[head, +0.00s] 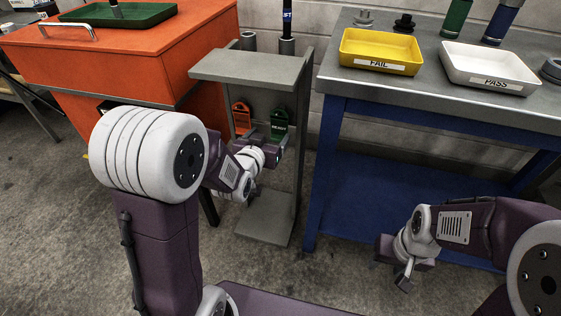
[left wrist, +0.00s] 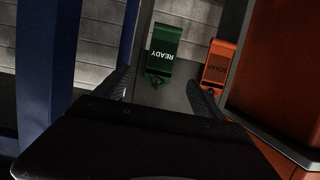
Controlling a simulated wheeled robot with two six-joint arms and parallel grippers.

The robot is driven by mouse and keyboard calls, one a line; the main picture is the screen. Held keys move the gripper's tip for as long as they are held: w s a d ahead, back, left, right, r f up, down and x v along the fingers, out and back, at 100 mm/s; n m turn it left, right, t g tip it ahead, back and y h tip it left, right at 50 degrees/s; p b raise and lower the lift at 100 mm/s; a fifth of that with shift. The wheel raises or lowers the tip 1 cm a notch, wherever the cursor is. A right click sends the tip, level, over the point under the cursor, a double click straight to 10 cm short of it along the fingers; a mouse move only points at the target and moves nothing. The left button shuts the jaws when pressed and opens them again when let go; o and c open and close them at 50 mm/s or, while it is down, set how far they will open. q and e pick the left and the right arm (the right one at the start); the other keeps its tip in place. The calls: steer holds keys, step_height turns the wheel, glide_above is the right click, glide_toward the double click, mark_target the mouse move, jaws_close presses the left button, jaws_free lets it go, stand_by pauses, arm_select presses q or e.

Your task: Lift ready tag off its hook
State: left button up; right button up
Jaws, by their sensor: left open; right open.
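The green ready tag (head: 279,121) hangs on the front of a grey stand, on the right of an orange tag (head: 241,117). In the left wrist view the ready tag (left wrist: 165,50) shows its READY lettering upside down, with a ring or hook at its lower end. My left gripper (head: 264,137) is open in front of the stand, close to the ready tag. In the left wrist view its two fingers (left wrist: 163,90) are spread, with the tag between and beyond them, apparently not gripped. My right gripper (head: 396,268) is open and empty, low in front of the blue table.
The grey stand (head: 250,67) is narrow, between an orange cabinet (head: 150,50) and a blue table (head: 335,104). A yellow FAIL tray (head: 380,64) and a white PASS tray (head: 487,80) sit on the table. The orange tag hangs close beside the ready tag.

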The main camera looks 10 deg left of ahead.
mark_target(279, 121)
arm_select(q)
steer(key=b+x, duration=0.3)
steer(key=x, duration=0.5)
steer(key=shift+w+a+f, duration=0.1)
steer(key=shift+w+f, duration=0.05)
steer(key=shift+w, duration=0.4)
steer(key=c, duration=1.4)
steer(key=shift+r+p, duration=0.3)
steer(key=shift+r, duration=0.15)
steer(key=shift+c, duration=0.3)
